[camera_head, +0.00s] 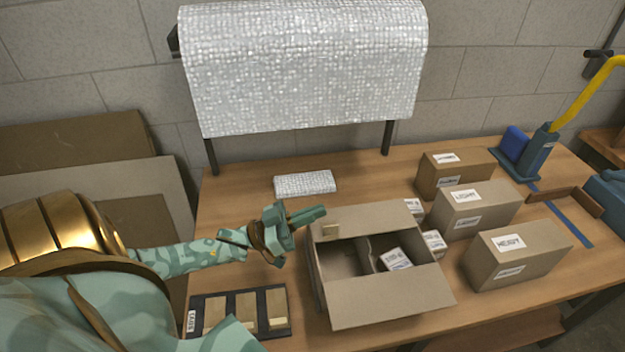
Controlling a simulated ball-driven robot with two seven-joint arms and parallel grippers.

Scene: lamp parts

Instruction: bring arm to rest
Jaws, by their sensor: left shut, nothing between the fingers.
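My left arm comes in from the left. My left gripper (308,216) is shut and empty. It is over the table, at the back left corner of an open cardboard box (376,301); I cannot tell whether it touches the flap. The box has its flaps spread and a divider inside. A small white labelled item (396,259) lies in its right compartment. My right gripper is not in view.
A dark tray (222,300) with wooden pieces lies at the front left. A bubble-wrap roll (305,65) hangs behind, with a folded piece (305,183) on the wooden table (235,187). Closed boxes (515,255) stand at right, beyond them a blue tape dispenser (530,155).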

